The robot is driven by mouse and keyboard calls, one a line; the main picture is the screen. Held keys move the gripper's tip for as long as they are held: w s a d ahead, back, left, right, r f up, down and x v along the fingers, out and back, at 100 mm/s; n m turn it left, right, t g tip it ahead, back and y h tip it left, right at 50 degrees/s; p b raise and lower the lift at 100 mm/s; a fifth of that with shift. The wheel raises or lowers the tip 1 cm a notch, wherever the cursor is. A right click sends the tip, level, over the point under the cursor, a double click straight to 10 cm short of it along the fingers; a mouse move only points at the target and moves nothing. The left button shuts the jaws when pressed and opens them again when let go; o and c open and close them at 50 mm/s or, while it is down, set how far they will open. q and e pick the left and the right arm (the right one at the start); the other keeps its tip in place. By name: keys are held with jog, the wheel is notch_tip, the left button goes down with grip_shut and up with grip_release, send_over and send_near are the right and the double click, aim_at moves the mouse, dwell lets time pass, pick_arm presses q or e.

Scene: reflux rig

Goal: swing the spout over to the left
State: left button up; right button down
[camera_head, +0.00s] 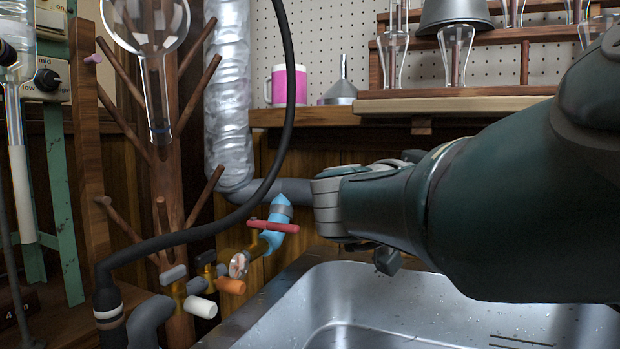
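My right arm comes in from the right and covers the space above the steel sink (360,290). Its light grey end, with my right gripper (328,206), is beside the blue fitting (279,212) with a red cross handle (273,226), at the sink's back left. I cannot see the fingertips or whether they hold anything. I cannot surely pick out the spout; part or all of it may be hidden behind my arm. A small dark block (388,261) shows just under the arm. My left gripper is not in view.
Brass taps with white (201,307) and orange (231,286) ends stand left of the sink. A black hose (200,231) loops in front of a wooden peg rack (168,190). A foil-wrapped duct (228,90) runs down behind. A shelf (330,116) holds a pink mug (287,85).

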jog(key=shift+d+f, duration=0.15)
jog(key=shift+f, duration=0.1)
jog(key=c, duration=0.9)
grip_release()
jog(key=shift+d+r, duration=0.1)
jog(key=shift+o, duration=0.7)
jog(key=shift+r, duration=0.1)
